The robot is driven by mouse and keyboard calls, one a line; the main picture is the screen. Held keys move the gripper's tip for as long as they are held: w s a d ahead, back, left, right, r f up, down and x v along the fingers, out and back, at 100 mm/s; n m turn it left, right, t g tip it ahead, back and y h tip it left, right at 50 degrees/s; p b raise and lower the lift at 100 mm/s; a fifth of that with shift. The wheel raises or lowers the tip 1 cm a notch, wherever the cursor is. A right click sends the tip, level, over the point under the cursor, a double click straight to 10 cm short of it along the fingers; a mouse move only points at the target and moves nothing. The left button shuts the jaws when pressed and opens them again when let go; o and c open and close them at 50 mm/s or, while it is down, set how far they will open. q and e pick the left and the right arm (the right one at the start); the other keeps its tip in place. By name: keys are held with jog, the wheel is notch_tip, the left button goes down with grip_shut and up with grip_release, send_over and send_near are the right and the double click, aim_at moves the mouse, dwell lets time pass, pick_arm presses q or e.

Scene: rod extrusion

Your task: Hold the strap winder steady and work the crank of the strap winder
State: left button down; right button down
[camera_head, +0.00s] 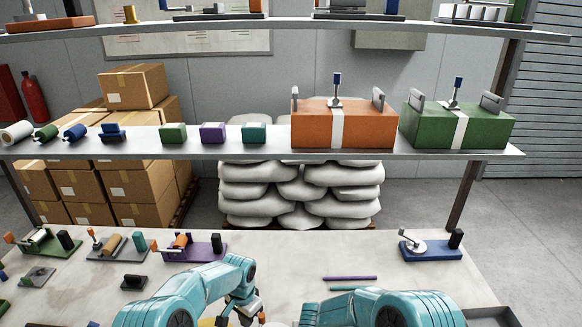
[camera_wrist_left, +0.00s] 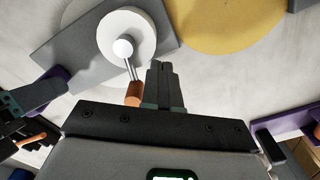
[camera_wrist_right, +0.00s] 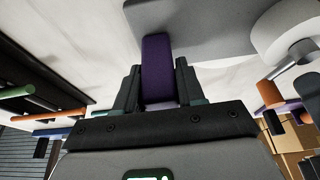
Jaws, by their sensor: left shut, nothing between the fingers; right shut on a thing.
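The strap winder has a grey base plate (camera_wrist_left: 75,50), a white spool (camera_wrist_left: 127,35) and a metal crank arm ending in an orange-brown knob (camera_wrist_left: 133,93), all in the left wrist view. My left gripper (camera_wrist_left: 163,75) is shut and empty, close beside the crank knob. It also shows in the head view (camera_head: 246,312) near the bottom edge. In the right wrist view my right gripper (camera_wrist_right: 157,80) is shut on the winder's purple grip (camera_wrist_right: 157,65); the spool (camera_wrist_right: 295,35) is to the right. The winder is largely hidden in the head view.
Similar devices stand on the table at left, including a purple-based one (camera_head: 195,250); a blue-based one (camera_head: 432,250) stands at right. A purple rod (camera_head: 350,278) lies mid-table. A yellow disc (camera_wrist_left: 225,20) lies beside the winder. A shelf (camera_head: 265,150) with boxes spans behind.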

pick_arm(q)
jog(key=shift+s+a+n, duration=0.3)
jog(key=shift+n, duration=0.7)
jog(key=c, duration=1.3)
grip_release()
